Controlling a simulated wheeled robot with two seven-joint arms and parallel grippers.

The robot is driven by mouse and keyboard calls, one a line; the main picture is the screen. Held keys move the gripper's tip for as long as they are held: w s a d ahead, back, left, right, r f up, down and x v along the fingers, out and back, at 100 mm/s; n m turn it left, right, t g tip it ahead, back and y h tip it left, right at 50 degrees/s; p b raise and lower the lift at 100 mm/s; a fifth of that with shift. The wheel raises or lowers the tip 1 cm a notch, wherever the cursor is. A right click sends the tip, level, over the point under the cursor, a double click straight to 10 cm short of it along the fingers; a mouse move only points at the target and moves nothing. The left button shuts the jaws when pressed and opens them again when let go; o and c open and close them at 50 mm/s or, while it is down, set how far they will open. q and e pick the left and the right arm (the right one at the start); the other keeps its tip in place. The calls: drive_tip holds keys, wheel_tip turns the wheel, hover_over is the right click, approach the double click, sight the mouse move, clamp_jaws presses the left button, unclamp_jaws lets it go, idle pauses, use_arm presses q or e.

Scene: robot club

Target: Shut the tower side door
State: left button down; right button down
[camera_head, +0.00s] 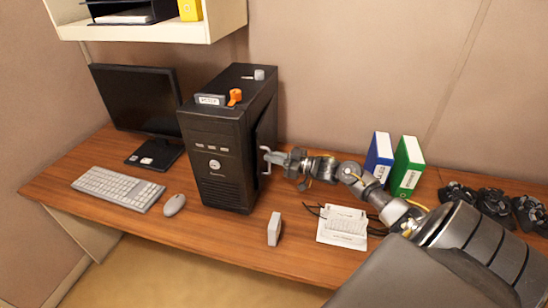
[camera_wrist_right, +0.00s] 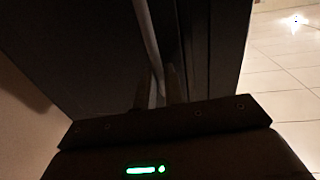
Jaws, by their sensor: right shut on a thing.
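The black computer tower (camera_head: 222,150) stands upright on the desk, left of centre in the head view. Its side door (camera_head: 266,128) is on its right side and stands slightly out from the case. A pale bar handle (camera_head: 266,161) sits on the door. My right gripper (camera_head: 270,158) is at this handle, with its arm coming in from the right. In the right wrist view the handle (camera_wrist_right: 150,45) runs down between the two fingers of the dark gripper (camera_wrist_right: 158,88), which are shut on it. The gap by the door is dark there. My left gripper is in neither view.
A monitor (camera_head: 138,103), keyboard (camera_head: 118,188) and mouse (camera_head: 174,204) are left of the tower. A shelf (camera_head: 150,28) hangs above.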

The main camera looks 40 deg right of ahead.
drive_tip(key=shift+w+a, duration=0.65)
drive_tip(key=c, duration=1.9)
unclamp_jaws()
drive_tip(key=o, duration=0.4)
drive_tip(key=shift+w+a, duration=0.1)
drive_tip(key=shift+a, duration=0.1)
drive_tip(key=shift+d, duration=0.1)
drive_tip(key=shift+d, duration=0.1)
drive_tip(key=b+v, duration=0.2)
drive_tip(key=v, duration=0.8)
drive_tip(key=shift+s, duration=0.45)
